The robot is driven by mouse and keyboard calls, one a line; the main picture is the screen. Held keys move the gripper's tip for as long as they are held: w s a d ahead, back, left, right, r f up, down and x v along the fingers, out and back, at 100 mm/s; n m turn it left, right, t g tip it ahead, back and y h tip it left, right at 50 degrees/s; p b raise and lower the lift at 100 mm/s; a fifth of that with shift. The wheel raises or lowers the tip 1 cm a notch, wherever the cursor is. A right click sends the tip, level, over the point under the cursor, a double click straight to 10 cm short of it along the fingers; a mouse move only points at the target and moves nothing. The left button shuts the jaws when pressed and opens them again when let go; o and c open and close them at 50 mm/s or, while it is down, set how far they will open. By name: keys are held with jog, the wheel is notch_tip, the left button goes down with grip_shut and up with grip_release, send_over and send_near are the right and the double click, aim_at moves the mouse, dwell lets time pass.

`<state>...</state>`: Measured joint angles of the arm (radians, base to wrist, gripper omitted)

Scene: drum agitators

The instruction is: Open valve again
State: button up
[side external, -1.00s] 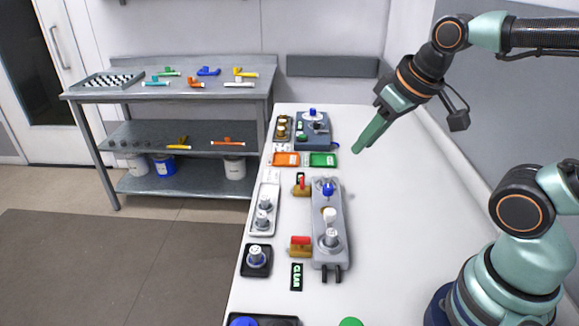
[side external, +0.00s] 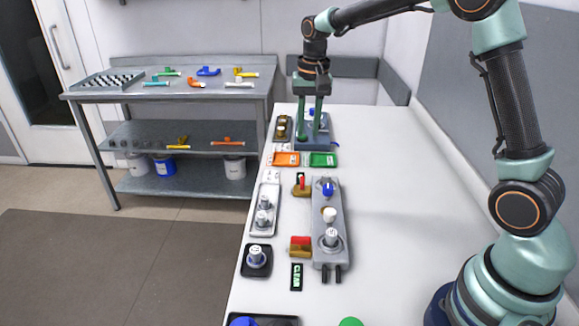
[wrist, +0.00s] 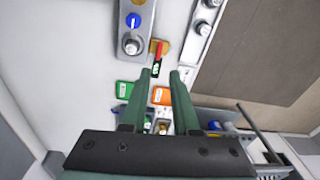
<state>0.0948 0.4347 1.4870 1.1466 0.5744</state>
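Two brass valves with red handles sit on the white bench in the side external view. The far valve (side external: 301,190) has its handle pointing lengthwise, away along the bench. The near valve (side external: 300,250) has its red handle lying crosswise on top. The far valve also shows in the wrist view (wrist: 158,47), beyond my fingertips, beside a small black label with green marks. My gripper (side external: 309,145) points down over the blue-grey station at the bench's far end. Its green fingers are apart, also in the wrist view (wrist: 158,77). Nothing is visibly held; the finger ends partly cover the station.
A grey unit with a blue knob (side external: 328,188) stands right of the valves. An orange tray (side external: 286,159) and a green tray (side external: 323,160) lie before the far station. A black "CLEAR" sign (side external: 297,277) is near the front. The bench's right side is clear.

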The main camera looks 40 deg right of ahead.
jog(key=m, duration=0.1)
send_near(302, 179)
jog(key=shift+g, duration=0.4)
jog(key=f, duration=0.8)
jog(key=shift+w+f, duration=0.25)
jog(key=shift+f, duration=0.1)
grip_shut()
